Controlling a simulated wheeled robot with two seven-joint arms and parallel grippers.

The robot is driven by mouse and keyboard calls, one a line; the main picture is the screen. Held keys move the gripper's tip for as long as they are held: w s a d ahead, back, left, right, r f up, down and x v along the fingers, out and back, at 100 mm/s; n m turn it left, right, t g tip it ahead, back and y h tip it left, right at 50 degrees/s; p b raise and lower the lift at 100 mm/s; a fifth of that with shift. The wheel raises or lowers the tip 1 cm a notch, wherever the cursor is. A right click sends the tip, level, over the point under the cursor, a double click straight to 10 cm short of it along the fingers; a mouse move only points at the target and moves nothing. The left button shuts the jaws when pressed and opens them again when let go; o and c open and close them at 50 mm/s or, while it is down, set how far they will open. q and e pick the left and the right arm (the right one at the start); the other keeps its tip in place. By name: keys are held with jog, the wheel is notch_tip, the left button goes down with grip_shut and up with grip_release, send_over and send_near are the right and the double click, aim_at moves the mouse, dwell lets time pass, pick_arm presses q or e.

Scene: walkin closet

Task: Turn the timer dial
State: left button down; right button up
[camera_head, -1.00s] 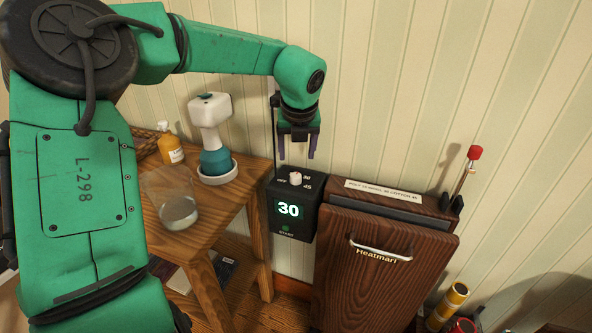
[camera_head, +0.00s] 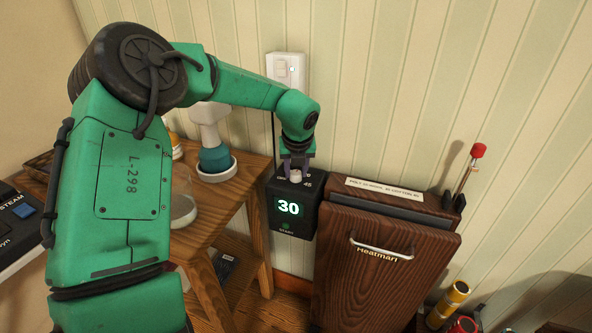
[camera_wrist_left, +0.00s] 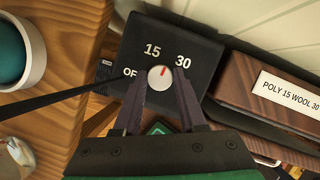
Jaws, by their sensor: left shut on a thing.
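The timer box (camera_head: 281,219) is black, with a lit display reading 30 and a green start button (camera_head: 286,226). Its round pale dial (camera_head: 296,178) is on top and also shows in the left wrist view (camera_wrist_left: 160,78), with a red mark pointing up between the 15 and 30 labels. My left gripper (camera_head: 296,170) comes down from above with its fingers on either side of the dial, shut on it. In the left wrist view the fingers (camera_wrist_left: 162,90) hide part of the box top. My right gripper is not in view.
A dark wooden Heatmari cabinet (camera_head: 385,275) with a care label on top stands right of the timer.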

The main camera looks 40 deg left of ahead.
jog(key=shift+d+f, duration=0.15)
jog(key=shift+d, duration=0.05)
pick_arm(q)
jog(key=shift+m+b, duration=0.3)
jog(key=shift+f+m+h+b, duration=0.1)
jog(key=shift+m+h+b, duration=0.2)
jog(key=shift+m+b, duration=0.4)
jog(key=shift+a+m+t+h, duration=0.1)
jog(key=shift+m+t+h, duration=0.3)
jog(key=shift+m, duration=1.5)
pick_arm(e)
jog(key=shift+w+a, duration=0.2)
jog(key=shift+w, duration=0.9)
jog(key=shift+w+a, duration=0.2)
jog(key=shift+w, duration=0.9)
pick_arm(q)
jog(key=shift+c, duration=2.3)
grip_release()
jog(key=shift+r, duration=0.25)
